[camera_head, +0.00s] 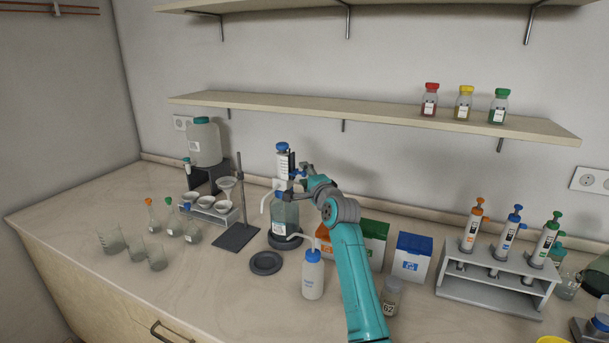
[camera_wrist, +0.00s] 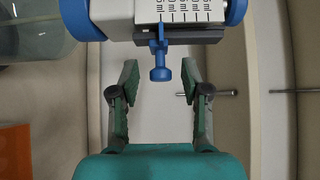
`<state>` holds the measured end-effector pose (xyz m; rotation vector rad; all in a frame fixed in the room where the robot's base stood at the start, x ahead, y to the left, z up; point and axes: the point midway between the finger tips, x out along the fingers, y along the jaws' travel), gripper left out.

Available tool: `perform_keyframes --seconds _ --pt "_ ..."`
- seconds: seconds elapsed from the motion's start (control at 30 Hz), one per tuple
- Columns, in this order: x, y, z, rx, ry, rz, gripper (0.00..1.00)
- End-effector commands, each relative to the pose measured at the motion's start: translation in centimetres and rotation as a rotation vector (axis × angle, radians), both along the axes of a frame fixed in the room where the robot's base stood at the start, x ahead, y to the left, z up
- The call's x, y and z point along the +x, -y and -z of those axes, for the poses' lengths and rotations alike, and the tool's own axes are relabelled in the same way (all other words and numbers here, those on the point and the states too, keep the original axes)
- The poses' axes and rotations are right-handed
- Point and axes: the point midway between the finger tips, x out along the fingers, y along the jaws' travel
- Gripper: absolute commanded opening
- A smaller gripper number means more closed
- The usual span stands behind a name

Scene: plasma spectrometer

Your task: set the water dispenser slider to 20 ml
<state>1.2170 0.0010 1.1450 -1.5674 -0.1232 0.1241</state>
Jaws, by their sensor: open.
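The water dispenser (camera_head: 285,213) is a glass bottle with a blue-capped white pump head, standing on a dark round base on the bench. In the wrist view its white scale (camera_wrist: 187,10) with black marks fills the top middle. The blue slider (camera_wrist: 160,62), with a round knob end, sticks out from the scale. My gripper (camera_wrist: 160,82) is open, with one finger on each side of the slider knob and a gap on both sides. In the head view my gripper (camera_head: 297,182) is at the dispenser head, partly hidden by my arm. The slider's exact setting is not readable.
A white wash bottle (camera_head: 312,277) and a black disc (camera_head: 265,262) stand in front. Green (camera_head: 375,243) and blue-white boxes (camera_head: 407,258) are right of the dispenser. A stand (camera_head: 238,232) with a funnel is left. A shelf (camera_head: 370,112) runs above.

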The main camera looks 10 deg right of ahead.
Motion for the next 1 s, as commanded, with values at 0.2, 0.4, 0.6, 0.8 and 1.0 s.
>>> perform_keyframes --seconds 0.2,0.4,0.6,0.8,1.0 --pt "1.0 -0.2 0.0 0.0 0.0 0.0 0.47" --pt "1.1 -0.2 0.0 0.0 0.0 0.0 0.47" --pt "1.1 -0.2 0.0 0.0 0.0 0.0 0.14" --pt "1.1 -0.2 0.0 0.0 0.0 0.0 0.0" --pt "1.1 -0.2 -1.2 0.0 0.004 0.0 0.0"
